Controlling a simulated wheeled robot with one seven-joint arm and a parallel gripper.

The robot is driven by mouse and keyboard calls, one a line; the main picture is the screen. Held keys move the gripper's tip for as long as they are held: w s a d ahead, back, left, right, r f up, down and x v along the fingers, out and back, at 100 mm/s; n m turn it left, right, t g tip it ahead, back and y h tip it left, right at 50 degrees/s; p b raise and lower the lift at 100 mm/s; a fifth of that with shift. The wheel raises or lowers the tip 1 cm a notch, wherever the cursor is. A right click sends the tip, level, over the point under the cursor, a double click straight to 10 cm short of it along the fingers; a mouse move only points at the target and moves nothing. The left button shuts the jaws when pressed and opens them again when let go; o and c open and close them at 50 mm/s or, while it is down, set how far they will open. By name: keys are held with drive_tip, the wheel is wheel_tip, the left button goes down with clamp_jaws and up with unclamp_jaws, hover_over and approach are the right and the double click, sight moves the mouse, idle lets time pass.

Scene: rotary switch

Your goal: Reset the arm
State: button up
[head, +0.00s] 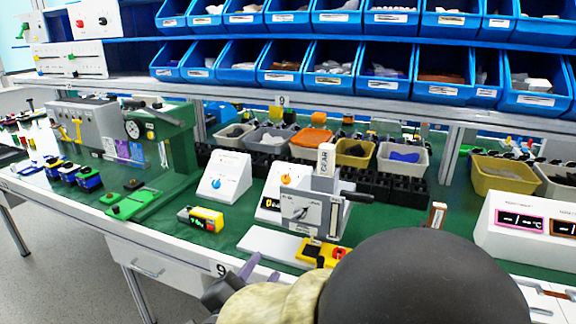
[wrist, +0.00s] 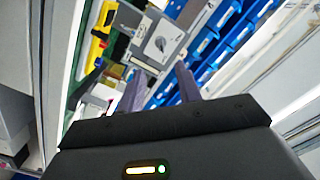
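My gripper (head: 258,272) is at the front edge of the bench, low in the head view and partly hidden by my own arm. In the wrist view my gripper (wrist: 160,80) shows two purple fingers standing apart with nothing between them. A grey machine with a rotary knob (head: 299,213) stands on the bench beyond the gripper. The same knob machine (wrist: 160,44) shows in the wrist view past the fingertips, apart from them. A white sloped box with a blue knob (head: 225,178) and one with an orange knob (head: 286,181) stand behind and left of it.
A green press (head: 165,155) stands further left. A white display panel (head: 530,222) is at right. Blue bins (head: 333,69) fill the shelves above.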

drive_tip(key=w+d+f+n+g+y, duration=0.6)
drive_tip(key=w+f+n+y, duration=0.15)
drive_tip(key=f+n, duration=0.2)
drive_tip(key=s+d+f+n+g+h, duration=0.1)
drive_tip(key=s+d+f+n+g, duration=0.1)
drive_tip(key=s+d+f+g, duration=0.35)
drive_tip(key=s+d+f+n+g+h, duration=0.1)
drive_tip(key=s+d+f+g, duration=0.15)
drive_tip(key=s+d, duration=0.55)
wheel_tip(320, 180, up, 29)
drive_tip(key=w+d+p, duration=0.1)
drive_tip(key=w+p, duration=0.1)
drive_tip(key=p, duration=2.7)
drive_tip(key=shift+w+d, duration=0.2)
drive_tip(key=shift+d, duration=0.2)
